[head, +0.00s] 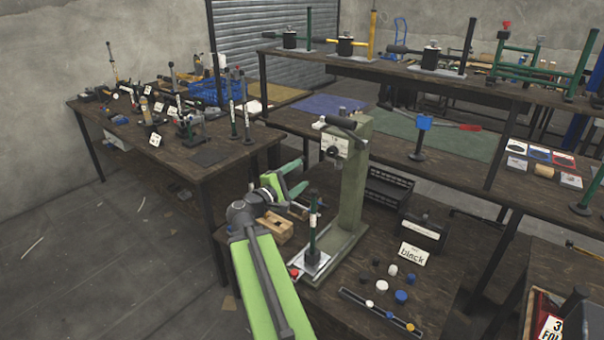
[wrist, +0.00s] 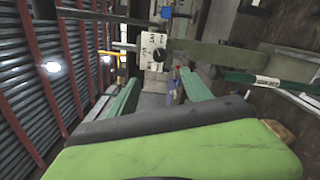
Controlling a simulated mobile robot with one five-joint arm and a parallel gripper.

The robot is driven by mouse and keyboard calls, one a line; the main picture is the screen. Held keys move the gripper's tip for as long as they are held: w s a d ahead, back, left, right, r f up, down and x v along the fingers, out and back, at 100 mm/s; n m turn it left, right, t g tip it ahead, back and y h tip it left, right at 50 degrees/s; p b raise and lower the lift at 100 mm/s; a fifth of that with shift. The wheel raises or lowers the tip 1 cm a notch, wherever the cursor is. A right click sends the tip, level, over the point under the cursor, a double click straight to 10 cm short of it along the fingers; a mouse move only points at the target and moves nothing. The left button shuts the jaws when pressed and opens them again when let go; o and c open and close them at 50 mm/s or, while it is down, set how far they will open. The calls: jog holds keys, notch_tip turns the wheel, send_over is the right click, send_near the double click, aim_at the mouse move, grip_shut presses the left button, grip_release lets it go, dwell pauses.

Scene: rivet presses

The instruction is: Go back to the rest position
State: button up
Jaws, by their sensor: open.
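My gripper (head: 302,173) is in the middle of the head view, raised above the near workbench, to the left of the grey-green rivet press (head: 349,185). Its two green fingers are apart, with nothing seen between them. The fingers also show spread in the wrist view (wrist: 160,88), with the press's white dial plate (wrist: 153,48) beyond them. A dark green upright handle (head: 314,225) with a white label stands over the press's base plate (head: 311,262). My forearm hides part of the bench's left front.
A wooden block (head: 273,230) lies on the bench below my gripper. A black box (head: 423,232), a "black" card (head: 412,254) and several small caps (head: 392,270) lie right of the press. A cluttered table (head: 205,157) stands left; open floor (head: 90,250) lies before it.

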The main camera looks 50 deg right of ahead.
dwell(0.3)
jog(key=w+a+r+n+t+y+p, duration=0.1)
jog(key=w+a+r+n+t+p, duration=0.2)
jog(key=w+a, duration=0.65)
jog(key=w+a+f+m+t+y+p, duration=0.1)
jog(key=w+a+f+y+p, duration=0.1)
jog(key=a, duration=0.4)
jog(key=w+a+f+m+y+p, duration=0.1)
jog(key=w+a+f+y+p, duration=0.15)
jog(key=a, duration=0.25)
jog(key=s+a+f+m+g+y, duration=0.1)
jog(key=a+f+y, duration=0.3)
jog(key=a, duration=0.6)
jog(key=s+a+f+m+g+y+p, duration=0.1)
jog(key=s+a+f+m+y, duration=0.1)
jog(key=a, duration=0.8)
jog(key=s+a+f+m+g+y, duration=0.2)
jog(key=a+f+y, duration=0.4)
jog(key=a, duration=0.5)
jog(key=shift+s+f, duration=0.6)
jog(key=shift+f, duration=0.1)
